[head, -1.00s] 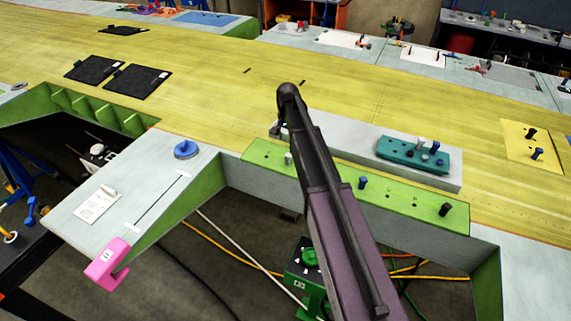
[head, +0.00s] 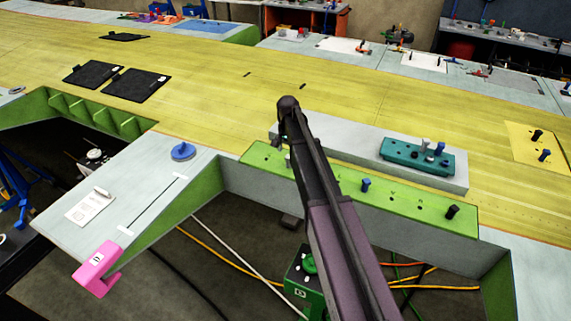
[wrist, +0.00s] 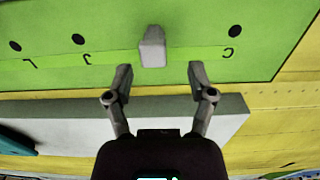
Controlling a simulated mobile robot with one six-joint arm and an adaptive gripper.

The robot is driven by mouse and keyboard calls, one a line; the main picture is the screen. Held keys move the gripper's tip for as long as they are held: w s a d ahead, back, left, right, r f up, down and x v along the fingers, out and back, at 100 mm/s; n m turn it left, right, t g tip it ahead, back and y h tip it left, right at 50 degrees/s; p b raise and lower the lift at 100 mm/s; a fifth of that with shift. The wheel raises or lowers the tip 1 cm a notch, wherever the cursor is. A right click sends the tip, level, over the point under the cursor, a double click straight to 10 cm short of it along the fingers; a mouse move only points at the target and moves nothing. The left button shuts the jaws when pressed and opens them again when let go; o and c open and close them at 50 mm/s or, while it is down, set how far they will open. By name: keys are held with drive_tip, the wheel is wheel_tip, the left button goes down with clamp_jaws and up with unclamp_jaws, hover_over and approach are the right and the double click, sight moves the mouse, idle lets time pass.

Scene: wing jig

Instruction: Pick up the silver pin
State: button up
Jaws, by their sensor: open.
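The silver pin (wrist: 152,46) stands in the green strip (wrist: 200,62), as seen in the wrist view. The same strip (head: 415,203) runs along the front of the yellow wing surface in the head view, where my arm covers much of the pin's area. My gripper (wrist: 159,75) is open and empty, its two fingers spread to either side below the pin in the wrist view. The pin sits roughly centred between them, slightly left, and does not touch either finger. In the head view my gripper is mostly hidden by my arm.
Blue pin (head: 365,186) and black pin (head: 452,212) stand further right on the green strip. A grey block (head: 375,155) behind it bears a teal block (head: 416,157) with several pins. A blue knob (head: 183,151) and pink clamp (head: 97,268) are left.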

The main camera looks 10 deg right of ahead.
sight(289, 156)
drive_tip(key=f+b, duration=0.3)
drive_tip(key=shift+s+d+f+b, duration=0.2)
drive_tip(key=shift+s+f+b, duration=0.05)
drive_tip(key=shift+b, duration=0.05)
drive_tip(key=shift+f+b, duration=0.85)
clamp_jaws()
idle(0.3)
